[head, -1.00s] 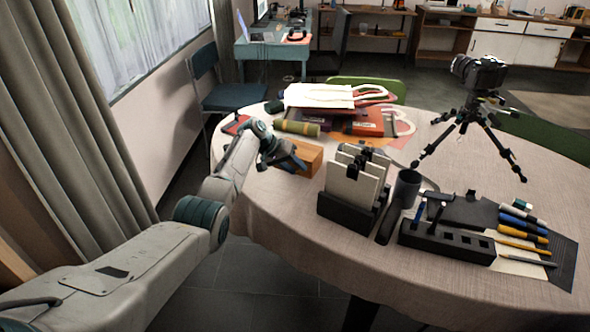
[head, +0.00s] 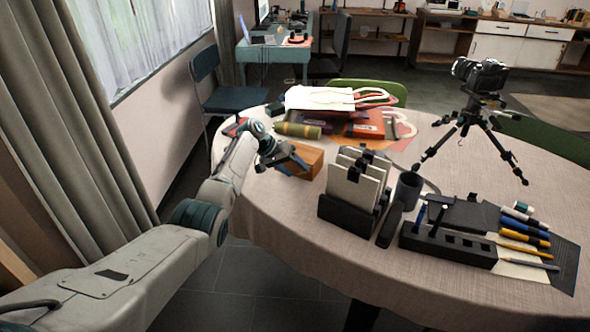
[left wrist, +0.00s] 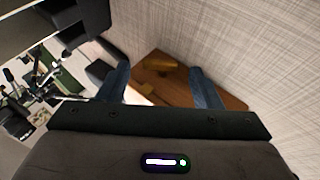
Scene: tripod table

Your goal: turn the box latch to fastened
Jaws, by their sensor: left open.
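A brown wooden box (head: 309,157) lies on the table's left side in the head view. It also shows in the left wrist view (left wrist: 166,91), with a yellow latch (left wrist: 161,65) on the face toward the camera. My left gripper (head: 285,161) is at the box and covers part of it in the head view. In the left wrist view the left gripper (left wrist: 159,72) is open, its two blue fingers apart with the latch between them. I cannot tell whether a finger touches the latch. The latch cannot be made out in the head view. My right gripper is not in view.
A card holder (head: 350,212), a dark cup (head: 408,190) and a pen block (head: 447,246) stand to the right of the box. An olive cylinder (head: 298,130) and folders lie behind it. A camera tripod (head: 468,122) stands at the right. The cloth in front of the box is clear.

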